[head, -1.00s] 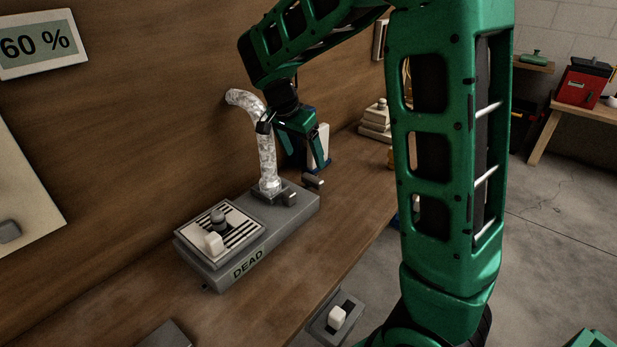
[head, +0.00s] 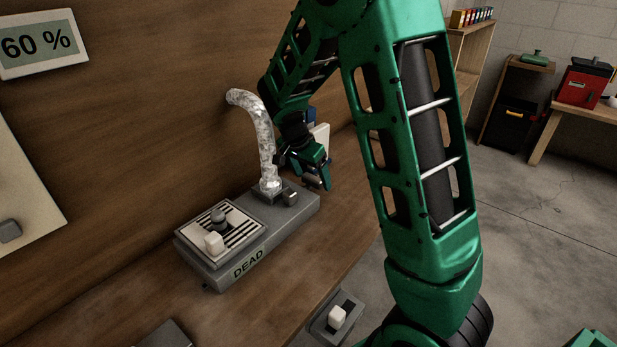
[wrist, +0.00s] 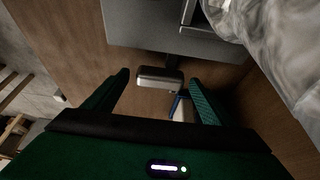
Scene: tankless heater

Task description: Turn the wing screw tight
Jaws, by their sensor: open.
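The wing screw (wrist: 158,76) shows in the wrist view as a short metal bar on a thin dark stem, off the end of a grey housing (wrist: 160,22). My gripper (wrist: 159,82) is open, with one finger on each side of the bar. In the head view my gripper (head: 318,176) is at the far right end of the grey unit (head: 262,238) marked DEAD. There the fingers mostly hide the screw.
A silvery flexible duct (head: 266,140) rises from the unit close beside my gripper. A second small metal knob (head: 291,198) sits on the unit. A white block (head: 320,135) stands behind my gripper. The bench (head: 335,225) is clear in front.

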